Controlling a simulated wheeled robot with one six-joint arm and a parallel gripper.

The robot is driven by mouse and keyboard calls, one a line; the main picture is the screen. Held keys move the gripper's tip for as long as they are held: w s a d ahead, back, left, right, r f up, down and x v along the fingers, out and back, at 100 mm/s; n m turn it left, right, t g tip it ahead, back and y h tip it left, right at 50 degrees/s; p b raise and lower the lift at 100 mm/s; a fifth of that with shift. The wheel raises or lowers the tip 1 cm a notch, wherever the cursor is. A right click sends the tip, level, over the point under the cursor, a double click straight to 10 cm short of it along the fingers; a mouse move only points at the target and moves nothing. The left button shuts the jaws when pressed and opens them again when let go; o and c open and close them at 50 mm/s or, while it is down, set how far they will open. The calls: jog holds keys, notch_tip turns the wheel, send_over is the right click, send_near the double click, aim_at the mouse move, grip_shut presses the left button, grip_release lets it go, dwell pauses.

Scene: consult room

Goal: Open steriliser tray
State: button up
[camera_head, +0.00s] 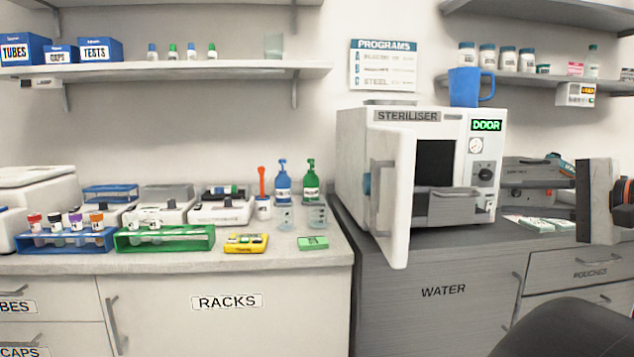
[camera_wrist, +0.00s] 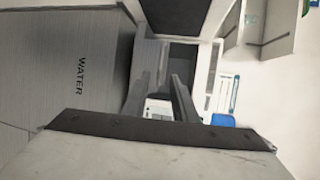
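The white steriliser (camera_head: 355,150) stands on the grey counter, with DOOR lit green on its panel. Its door (camera_head: 398,200) is swung open to the left, showing a dark chamber. A grey tray (camera_head: 455,207) sits low in the opening, its front edge at the mouth. In the wrist view my gripper (camera_wrist: 158,75) has its two fingers apart with nothing held between them. The dark opening (camera_wrist: 183,55) shows just beyond the fingertips.
A blue mug (camera_head: 466,88) stands on top of the steriliser. Below are a WATER cabinet (camera_head: 440,270) and a POUCHES drawer (camera_head: 575,268). Racks of tubes (camera_head: 165,239) and bottles crowd the left counter. Shelves hang above. The space before the opening looks clear.

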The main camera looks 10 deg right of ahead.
jog(key=v, duration=0.7)
dwell(0.3)
jog(key=shift+s, duration=0.1)
dwell(0.4)
jog(key=w+a+f+n+g, duration=0.35)
jog(key=a+f+g, duration=0.45)
jog(key=a+f, duration=0.8)
jog(key=s+f+n+g+h, duration=0.1)
jog(key=s+f+n+h, duration=0.2)
jog(key=f, duration=0.6)
jog(key=s+a+f+n+h, duration=0.1)
jog(key=s+f+n+h, duration=0.2)
jog(key=s+f+n, duration=0.3)
jog(key=shift+s+a+f+n+g, duration=0.3)
jog(key=shift+f+n, duration=0.65)
jog(key=shift+f, duration=1)
jog(key=shift+w, duration=0.1)
